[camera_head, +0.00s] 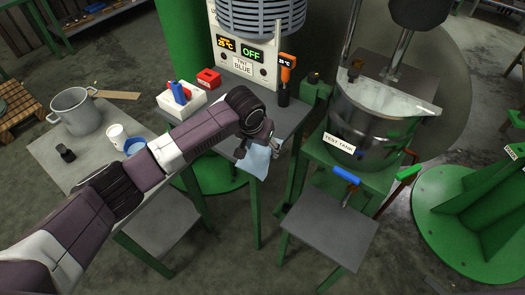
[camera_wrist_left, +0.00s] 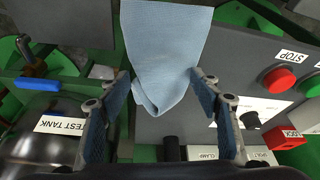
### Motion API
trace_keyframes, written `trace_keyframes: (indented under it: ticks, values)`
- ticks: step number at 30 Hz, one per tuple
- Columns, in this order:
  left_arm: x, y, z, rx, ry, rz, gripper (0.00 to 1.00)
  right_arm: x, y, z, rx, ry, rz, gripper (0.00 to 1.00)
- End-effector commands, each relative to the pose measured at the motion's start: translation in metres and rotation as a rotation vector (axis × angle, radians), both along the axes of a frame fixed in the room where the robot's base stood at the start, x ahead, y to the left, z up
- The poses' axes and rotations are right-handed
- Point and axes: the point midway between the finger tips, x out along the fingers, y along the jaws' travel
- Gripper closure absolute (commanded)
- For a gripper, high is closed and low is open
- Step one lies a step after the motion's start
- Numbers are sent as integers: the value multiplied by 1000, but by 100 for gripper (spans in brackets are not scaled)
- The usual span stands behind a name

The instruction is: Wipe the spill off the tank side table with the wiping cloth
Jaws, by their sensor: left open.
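The light-blue wiping cloth (camera_head: 254,162) hangs at the front edge of the grey control table in the head view. In the left wrist view the cloth (camera_wrist_left: 165,40) reaches down between the two fingers. My left gripper (camera_head: 274,147) is open, one finger on each side of the cloth's lower end (camera_wrist_left: 160,88). I cannot tell what holds the cloth up. A small grey-topped table (camera_head: 328,232) stands in front of the test tank (camera_head: 365,135). I cannot make out a spill on its top. My right gripper is not in view.
A pot (camera_head: 76,112) and cups stand on the left table.

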Motion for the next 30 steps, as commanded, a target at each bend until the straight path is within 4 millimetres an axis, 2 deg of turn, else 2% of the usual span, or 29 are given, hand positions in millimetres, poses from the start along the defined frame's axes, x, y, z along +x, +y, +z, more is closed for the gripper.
trace_keyframes:
  ticks: [5,30]
  values:
    - [2,-1,-7,0,0,0,43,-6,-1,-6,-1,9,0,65]
    - [-1,0,-9,2,7,1,89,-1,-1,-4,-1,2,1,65]
